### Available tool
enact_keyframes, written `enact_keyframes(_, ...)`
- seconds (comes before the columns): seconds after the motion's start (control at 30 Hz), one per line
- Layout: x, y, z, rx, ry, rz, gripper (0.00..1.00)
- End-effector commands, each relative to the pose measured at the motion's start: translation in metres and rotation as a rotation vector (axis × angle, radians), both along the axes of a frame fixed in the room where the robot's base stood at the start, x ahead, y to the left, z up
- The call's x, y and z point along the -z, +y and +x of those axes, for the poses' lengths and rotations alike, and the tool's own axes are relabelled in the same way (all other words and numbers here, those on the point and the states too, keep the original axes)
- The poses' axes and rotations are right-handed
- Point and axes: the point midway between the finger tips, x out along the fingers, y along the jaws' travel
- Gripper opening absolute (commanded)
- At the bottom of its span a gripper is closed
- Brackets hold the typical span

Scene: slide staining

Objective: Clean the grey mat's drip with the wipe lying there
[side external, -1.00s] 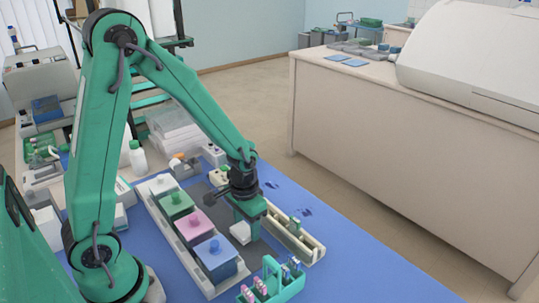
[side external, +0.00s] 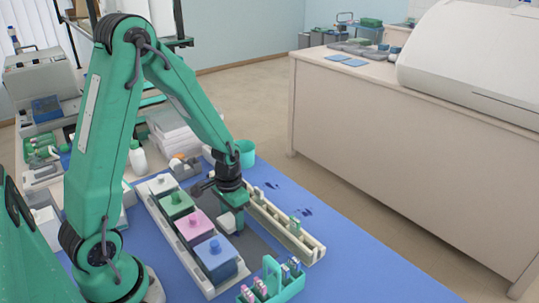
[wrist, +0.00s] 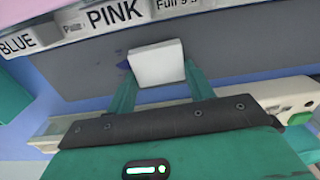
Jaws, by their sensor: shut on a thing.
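My gripper (side external: 229,214) is shut on a small white wipe (side external: 226,223), held low over the grey mat (side external: 253,244). In the wrist view the wipe (wrist: 157,63) sits between the two green fingertips, with the grey mat (wrist: 245,48) beneath. I cannot tell whether it touches the mat. A dark blue drip (wrist: 123,64) shows on the mat at the wipe's left edge; the wipe may hide part of it. The drip is hidden in the side view.
A tray of staining jars, with a pink jar (side external: 196,227) and a blue jar (side external: 215,257), flanks the mat at left. A cream slide rack (side external: 285,232) runs along its right. A green slide carrier (side external: 272,285) stands in front. Dark spots (side external: 304,211) mark the blue cover.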

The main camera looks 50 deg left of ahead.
Motion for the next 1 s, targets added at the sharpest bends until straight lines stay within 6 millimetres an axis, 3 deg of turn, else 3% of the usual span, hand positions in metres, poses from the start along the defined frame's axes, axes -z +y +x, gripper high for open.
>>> enact_keyframes(0.13, 0.001, 0.011, -0.001, -0.003, 0.002, 0.0, 0.31)
enact_keyframes(1.0, -0.001, -0.066, -0.001, 0.005, 0.001, 0.0, 0.31)
